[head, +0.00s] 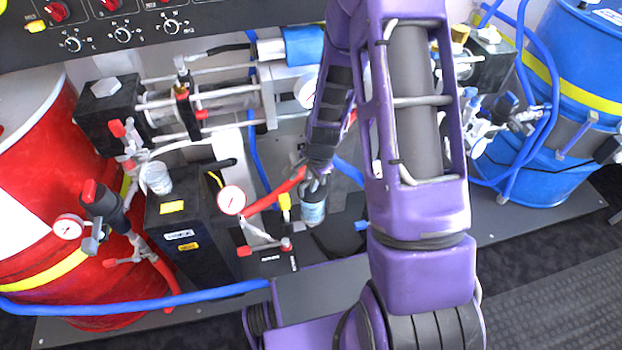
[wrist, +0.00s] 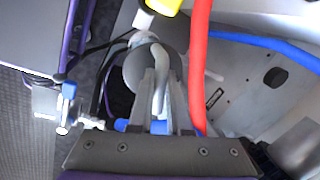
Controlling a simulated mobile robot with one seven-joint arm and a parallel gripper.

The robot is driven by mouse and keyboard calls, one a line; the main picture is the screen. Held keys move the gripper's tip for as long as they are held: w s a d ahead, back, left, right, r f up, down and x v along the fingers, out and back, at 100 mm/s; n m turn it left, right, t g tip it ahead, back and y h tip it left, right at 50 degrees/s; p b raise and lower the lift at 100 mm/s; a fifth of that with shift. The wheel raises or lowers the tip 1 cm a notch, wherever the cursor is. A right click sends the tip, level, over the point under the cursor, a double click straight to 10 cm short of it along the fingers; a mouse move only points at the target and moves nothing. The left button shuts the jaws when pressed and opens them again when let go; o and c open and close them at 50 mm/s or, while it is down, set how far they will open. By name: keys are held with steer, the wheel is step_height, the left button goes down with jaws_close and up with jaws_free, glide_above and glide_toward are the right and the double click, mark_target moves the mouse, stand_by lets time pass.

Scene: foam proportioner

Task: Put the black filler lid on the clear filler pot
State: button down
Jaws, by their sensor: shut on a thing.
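The clear filler pot (head: 157,178) stands open-topped on the black box at the left in the head view. My gripper (head: 315,180) is right of that box and lower, at a pale bluish cylinder (head: 313,212). In the wrist view my gripper (wrist: 161,78) has its fingers close together around a pale grey curved part (wrist: 159,88), beside a grey rounded body. What this part belongs to is unclear. I cannot pick out the black filler lid for sure; a dark piece (head: 222,166) beside the pot on the box may be it. The pot is not in the wrist view.
A red hose (head: 275,193) and a pressure gauge (head: 231,200) lie between my gripper and the pot. The red hose also runs close by my fingers in the wrist view (wrist: 196,70). A red drum (head: 40,240) stands left, a blue drum (head: 575,85) right. Pump parts fill the back.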

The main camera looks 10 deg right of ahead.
mark_target(319, 199)
steer(key=shift+f+b, duration=0.35)
steer(key=shift+f, duration=0.45)
steer(key=c, duration=0.8)
jaws_free()
steer(key=shift+r, duration=0.1)
steer(key=s+r+p, duration=0.1)
steer(key=r, duration=0.4)
steer(key=s+d+r+p, duration=0.1)
steer(key=r, duration=0.5)
steer(key=s+r+p, duration=0.1)
steer(key=r+p, duration=0.1)
steer(key=r, duration=0.4)
steer(key=shift+s+d, duration=0.1)
steer(key=shift+d, duration=0.05)
